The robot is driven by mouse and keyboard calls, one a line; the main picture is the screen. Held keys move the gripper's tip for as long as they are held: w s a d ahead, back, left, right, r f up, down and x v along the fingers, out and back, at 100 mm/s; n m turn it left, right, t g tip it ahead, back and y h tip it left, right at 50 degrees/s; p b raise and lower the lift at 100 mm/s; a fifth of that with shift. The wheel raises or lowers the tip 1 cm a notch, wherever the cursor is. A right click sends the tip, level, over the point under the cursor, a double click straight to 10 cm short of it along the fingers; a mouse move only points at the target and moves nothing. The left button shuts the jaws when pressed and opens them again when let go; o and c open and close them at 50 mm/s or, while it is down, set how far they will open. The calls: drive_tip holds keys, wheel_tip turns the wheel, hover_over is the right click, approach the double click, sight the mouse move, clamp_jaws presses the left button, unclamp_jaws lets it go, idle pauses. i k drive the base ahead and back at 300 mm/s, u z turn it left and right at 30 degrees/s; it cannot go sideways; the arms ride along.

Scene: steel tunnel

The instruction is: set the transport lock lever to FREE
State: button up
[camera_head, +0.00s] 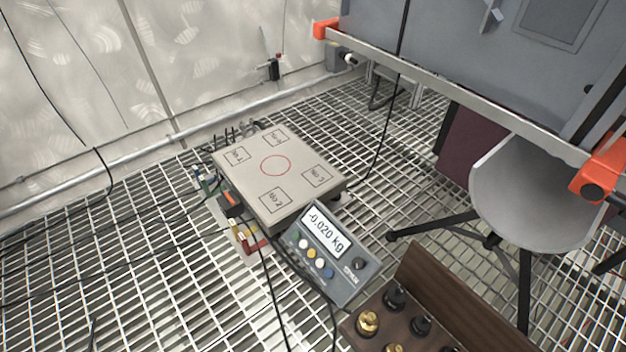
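A flat weighing platform (248,178) with a red circle and several marked squares on top lies on the grating. At its left front edge is a small pale plate (245,255) with a red part (259,245) and a yellow part (236,225). An orange-red piece (227,199) sits on the platform's side just above. One of these may be the transport lock lever, but I cannot tell which, and no FREE marking is readable. The indicator box (331,250) in front of the platform reads -0.020 kg. My gripper is not in view.
A wooden block (455,305) with dark and brass weights stands at the lower right. Black cables cross the grating. The grating (110,270) at left is mostly clear.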

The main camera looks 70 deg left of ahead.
sight(228, 197)
drive_tip(key=u, duration=2.7)
